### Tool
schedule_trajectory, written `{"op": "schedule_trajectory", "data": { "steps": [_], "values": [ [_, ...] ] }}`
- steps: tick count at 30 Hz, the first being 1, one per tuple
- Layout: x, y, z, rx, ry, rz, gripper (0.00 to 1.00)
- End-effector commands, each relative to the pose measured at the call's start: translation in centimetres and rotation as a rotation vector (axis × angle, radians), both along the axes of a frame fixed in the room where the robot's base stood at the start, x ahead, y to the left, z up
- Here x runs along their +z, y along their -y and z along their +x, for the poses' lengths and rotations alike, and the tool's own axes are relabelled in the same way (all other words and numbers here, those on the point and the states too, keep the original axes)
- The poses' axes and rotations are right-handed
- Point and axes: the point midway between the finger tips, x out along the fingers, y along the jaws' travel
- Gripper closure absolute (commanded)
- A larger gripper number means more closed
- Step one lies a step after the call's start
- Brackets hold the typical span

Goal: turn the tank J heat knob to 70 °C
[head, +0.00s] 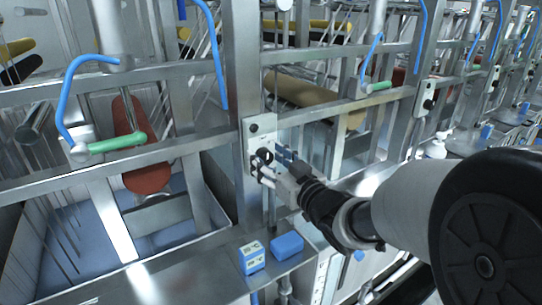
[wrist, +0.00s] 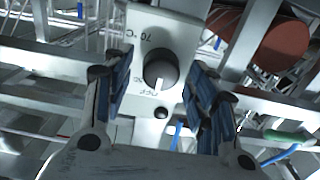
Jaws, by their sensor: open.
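The heat knob (wrist: 160,69) is round and black with a white pointer mark. It sits on a pale control plate (wrist: 145,28) that shows inverted in the wrist view. The pointer faces down in that view, toward a small label that seems to read OFF; a "70 °C" label is at the plate's upper left. In the head view the plate (head: 250,142) is fixed to a steel post. My gripper (head: 270,162) is at the plate, its open blue-padded fingers (wrist: 159,76) on either side of the knob. I cannot tell whether they touch it. The tank's letter is not visible.
A small black button (wrist: 161,112) is on the same plate. Blue boxes (head: 287,245) lie on the ledge below. A red roll (head: 147,160), a green-handled blue hose (head: 117,144) and steel rails are at left. Another control plate (head: 424,105) is further right.

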Motion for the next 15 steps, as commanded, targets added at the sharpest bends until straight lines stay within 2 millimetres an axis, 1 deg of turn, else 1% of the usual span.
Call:
{"op": "schedule_trajectory", "data": {
  "steps": [3,15],
  "values": [
    [-0.01,0.01,-0.02,0.000,0.000,0.000,0.48],
    [-0.01,0.03,-0.04,0.000,0.000,0.000,0.75]
  ]
}}
